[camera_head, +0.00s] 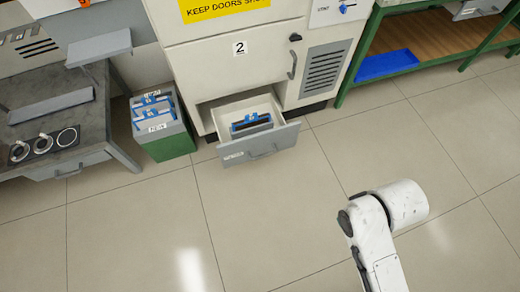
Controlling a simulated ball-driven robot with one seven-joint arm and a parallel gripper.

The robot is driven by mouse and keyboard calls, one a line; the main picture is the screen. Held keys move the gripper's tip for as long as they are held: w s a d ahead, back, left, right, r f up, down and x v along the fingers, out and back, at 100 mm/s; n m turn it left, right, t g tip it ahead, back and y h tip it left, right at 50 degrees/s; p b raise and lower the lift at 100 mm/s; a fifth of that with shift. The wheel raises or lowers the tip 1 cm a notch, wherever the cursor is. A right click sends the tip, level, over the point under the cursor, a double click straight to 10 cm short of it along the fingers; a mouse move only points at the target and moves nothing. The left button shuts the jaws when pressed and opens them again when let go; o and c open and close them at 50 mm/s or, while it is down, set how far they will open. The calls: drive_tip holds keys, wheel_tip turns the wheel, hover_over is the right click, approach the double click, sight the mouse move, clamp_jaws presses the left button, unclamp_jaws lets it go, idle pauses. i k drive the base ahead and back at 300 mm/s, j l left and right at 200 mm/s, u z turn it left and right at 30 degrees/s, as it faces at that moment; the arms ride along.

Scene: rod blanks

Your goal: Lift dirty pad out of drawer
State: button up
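An open drawer (262,156) sticks out low from the front of a beige cabinet. Inside it, a dark pad with a blue frame and handle (252,123) stands near the drawer's middle; whether it is dirty is too small to tell. My white arm rises from the bottom right over the floor, apart from the drawer and to its right. My gripper's fingers do not show in this view.
A grey and green bin (161,142) with several blue-handled pads stands left of the drawer. A grey workbench (85,130) is at the left. A blue tray (386,65) lies on the shelf (425,40) at the right. The tiled floor in front is clear.

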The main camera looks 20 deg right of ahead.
sight(252, 119)
drive_tip(key=i, duration=1.7)
